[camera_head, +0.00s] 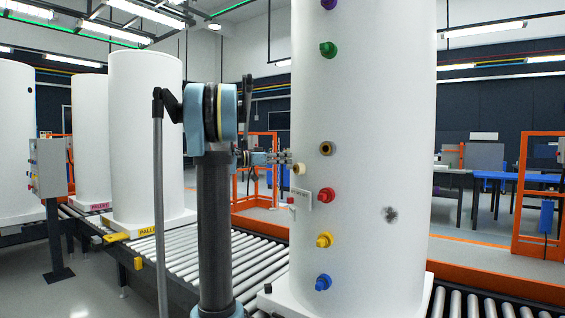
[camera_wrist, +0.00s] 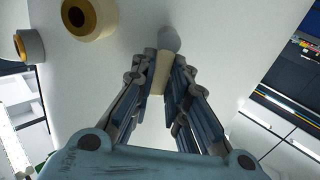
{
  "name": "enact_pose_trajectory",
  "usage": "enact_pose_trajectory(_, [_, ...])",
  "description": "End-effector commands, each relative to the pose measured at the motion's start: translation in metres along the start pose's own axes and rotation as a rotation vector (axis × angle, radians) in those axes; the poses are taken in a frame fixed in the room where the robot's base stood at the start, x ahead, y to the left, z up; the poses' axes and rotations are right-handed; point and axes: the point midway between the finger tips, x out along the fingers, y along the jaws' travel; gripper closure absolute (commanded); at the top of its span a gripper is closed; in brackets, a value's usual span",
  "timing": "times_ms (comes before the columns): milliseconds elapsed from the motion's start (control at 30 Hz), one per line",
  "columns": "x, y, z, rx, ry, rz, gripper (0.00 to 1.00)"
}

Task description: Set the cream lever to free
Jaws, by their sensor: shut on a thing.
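The cream lever (camera_wrist: 160,76) shows in the wrist view, with a rounded grey end (camera_wrist: 169,40) beside the white tank wall. My gripper (camera_wrist: 165,72) has its two fingers closed around the lever from both sides. In the head view my gripper (camera_head: 284,158) is at the left side of the large white tank (camera_head: 365,110). The lever is hard to make out there, partly hidden by the fingers. A short cream fitting (camera_head: 299,169) shows just below the fingertips.
A brass-ringed port (camera_head: 325,149) is right of my gripper; it also shows in the wrist view (camera_wrist: 90,18). Red (camera_head: 325,195), yellow (camera_head: 324,240) and blue (camera_head: 323,282) knobs are lower down. A white tag (camera_head: 300,199) hangs nearby. A roller conveyor (camera_head: 255,262) runs behind.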

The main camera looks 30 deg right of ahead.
Motion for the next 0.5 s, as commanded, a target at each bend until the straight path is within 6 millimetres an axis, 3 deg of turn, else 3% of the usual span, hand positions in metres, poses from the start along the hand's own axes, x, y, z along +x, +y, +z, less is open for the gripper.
enact_pose_trajectory(233, [-0.0001, -0.001, 0.0013, 0.0, -0.003, -0.003, 1.0])
enact_pose_trajectory(267, [-0.0001, -0.001, 0.0013, 0.0, -0.003, -0.003, 0.79])
enact_pose_trajectory(333, [-0.0001, -0.0009, 0.0011, 0.0, -0.003, -0.002, 0.65])
enact_pose_trajectory(500, [0.0, -0.0005, 0.0005, 0.0, -0.001, -0.001, 0.65])
